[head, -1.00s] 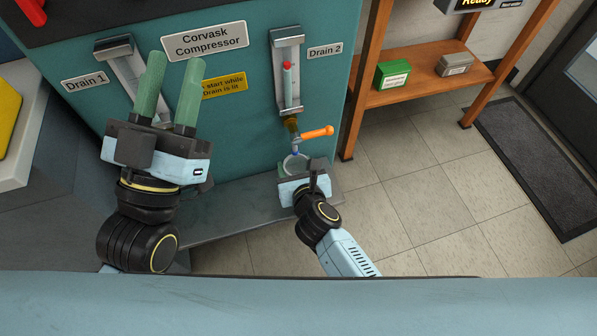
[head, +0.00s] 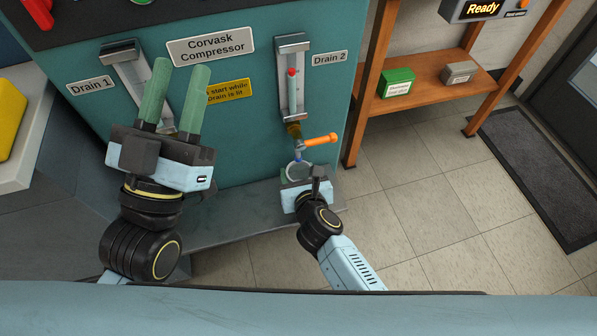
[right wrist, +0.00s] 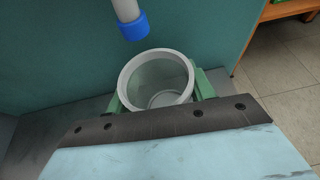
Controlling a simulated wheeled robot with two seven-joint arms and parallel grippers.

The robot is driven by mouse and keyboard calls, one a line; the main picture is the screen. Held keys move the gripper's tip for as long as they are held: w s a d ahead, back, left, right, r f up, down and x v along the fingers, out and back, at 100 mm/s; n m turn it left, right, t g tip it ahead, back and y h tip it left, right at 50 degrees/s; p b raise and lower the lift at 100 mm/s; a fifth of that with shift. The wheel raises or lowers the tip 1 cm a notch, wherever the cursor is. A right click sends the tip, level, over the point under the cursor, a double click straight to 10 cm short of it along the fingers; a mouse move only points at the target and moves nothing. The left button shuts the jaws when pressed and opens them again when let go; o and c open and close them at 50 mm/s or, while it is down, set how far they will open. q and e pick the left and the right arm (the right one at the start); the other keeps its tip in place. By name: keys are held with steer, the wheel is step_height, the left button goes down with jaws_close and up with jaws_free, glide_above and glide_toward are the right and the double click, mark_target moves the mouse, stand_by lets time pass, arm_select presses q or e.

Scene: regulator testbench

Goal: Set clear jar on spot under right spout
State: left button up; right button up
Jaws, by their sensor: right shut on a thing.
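The clear jar (right wrist: 157,80) stands upright between the green fingers of my right gripper (right wrist: 160,92), which is shut on it. In the head view the jar's rim (head: 299,169) shows just past my right gripper (head: 303,178), below the Drain 2 spout (head: 297,158). In the right wrist view the spout's blue tip (right wrist: 133,26) is above and slightly left of the jar mouth, apart from it. The jar's base and the spot under it are hidden. My left gripper (head: 178,95) is raised at the left, its green fingers apart and empty.
The teal compressor (head: 240,130) stands behind the grey ledge (head: 235,218). An orange valve handle (head: 321,139) sticks out right of the spout, near my right gripper. A wooden shelf (head: 430,75) with a green box (head: 397,83) stands at the right.

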steer(key=shift+f, duration=0.25)
steer(key=o, duration=1.1)
